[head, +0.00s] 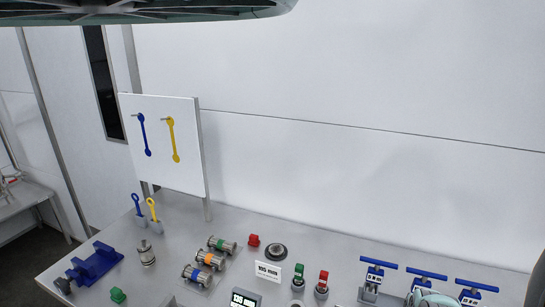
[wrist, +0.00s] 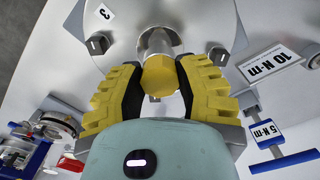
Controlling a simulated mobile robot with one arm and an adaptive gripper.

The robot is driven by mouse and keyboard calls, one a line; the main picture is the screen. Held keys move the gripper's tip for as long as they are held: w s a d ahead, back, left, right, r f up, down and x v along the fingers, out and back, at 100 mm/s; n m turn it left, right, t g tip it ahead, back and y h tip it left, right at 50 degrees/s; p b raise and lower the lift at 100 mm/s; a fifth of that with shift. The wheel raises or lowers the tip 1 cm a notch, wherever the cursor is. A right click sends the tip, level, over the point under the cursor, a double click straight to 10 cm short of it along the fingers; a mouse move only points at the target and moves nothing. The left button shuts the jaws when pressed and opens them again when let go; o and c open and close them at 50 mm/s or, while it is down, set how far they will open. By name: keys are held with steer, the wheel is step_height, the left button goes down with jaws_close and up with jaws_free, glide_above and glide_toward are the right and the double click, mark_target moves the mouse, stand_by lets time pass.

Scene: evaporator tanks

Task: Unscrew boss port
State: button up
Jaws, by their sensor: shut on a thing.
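In the wrist view, a yellow hexagonal boss port fitting (wrist: 159,76) sits at the end of a short metal pipe stub (wrist: 157,42) that meets a round pale surface (wrist: 170,10). My gripper (wrist: 158,84) has its yellow, black-padded fingers on either side of the fitting, and is shut on it. The pads hide its sides. Whether its thread is engaged cannot be seen. In the head view, the fitting and fingertips are not visible.
In the head view, the bench (head: 190,240) holds blue T-handled tools (head: 378,263), banded fittings (head: 209,260) and a blue rack (head: 95,263).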

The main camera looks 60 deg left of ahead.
jaws_close()
steer(key=o, duration=0.6)
jaws_free()
steer(key=m, duration=0.5)
steer(key=shift+f+m+b, duration=0.2)
steer(key=shift+m+b, duration=0.5)
steer(key=shift+m, duration=0.4)
steer(key=m+b, duration=0.1)
steer(key=m, duration=0.1)
steer(key=shift+r+m, duration=0.1)
steer(key=shift+m, duration=0.3)
steer(key=m+b, duration=0.2)
steer(key=m, duration=0.1)
steer(key=shift+r+m+b, duration=0.1)
steer(key=shift+m+b, duration=0.3)
steer(key=shift+m, duration=0.6)
